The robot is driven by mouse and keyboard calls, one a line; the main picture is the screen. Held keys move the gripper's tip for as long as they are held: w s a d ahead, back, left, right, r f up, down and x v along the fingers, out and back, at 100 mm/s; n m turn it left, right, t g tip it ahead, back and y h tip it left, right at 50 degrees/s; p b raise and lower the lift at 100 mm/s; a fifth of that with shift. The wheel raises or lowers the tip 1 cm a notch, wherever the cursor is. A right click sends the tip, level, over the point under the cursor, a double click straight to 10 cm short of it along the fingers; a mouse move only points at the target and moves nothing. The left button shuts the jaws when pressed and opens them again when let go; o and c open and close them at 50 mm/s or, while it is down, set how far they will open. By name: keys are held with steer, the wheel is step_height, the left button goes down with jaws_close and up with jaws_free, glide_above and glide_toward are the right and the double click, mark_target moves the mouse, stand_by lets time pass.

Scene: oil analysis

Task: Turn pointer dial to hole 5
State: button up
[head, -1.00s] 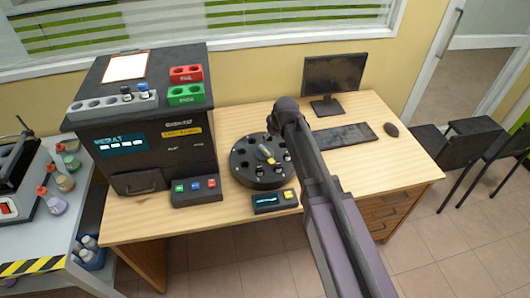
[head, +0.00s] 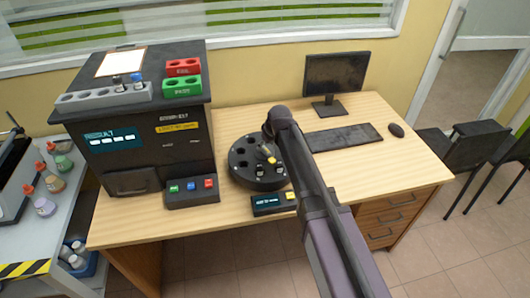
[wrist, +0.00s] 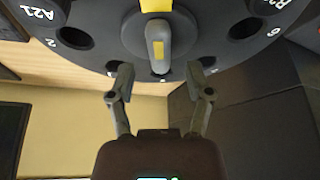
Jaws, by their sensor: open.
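The round black dial (head: 240,172) stands on the desk, with several holes around its rim and small vials in some. Its grey pointer with a yellow stripe (wrist: 158,42) fills the top middle of the wrist view; the yellow also shows in the head view (head: 267,153). Labels A21, 2 and 6 are readable on the disc. The pointer's narrow end faces my gripper (wrist: 160,78). My gripper is open, its fingertips either side of that end with a gap on both sides. A hole partly shows at the pointer's end; its number is unreadable. My arm hides the gripper in the head view.
A black analyser box (head: 150,150) stands left of the dial, with a button panel (head: 191,192) before it. A small display box (head: 273,202) sits in front of the dial. A keyboard (head: 345,137) and monitor (head: 336,82) are to the right. The desk's front right is clear.

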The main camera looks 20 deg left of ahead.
steer(key=shift+b+x, duration=0.8)
steer(key=shift+x, duration=0.45)
jaws_close()
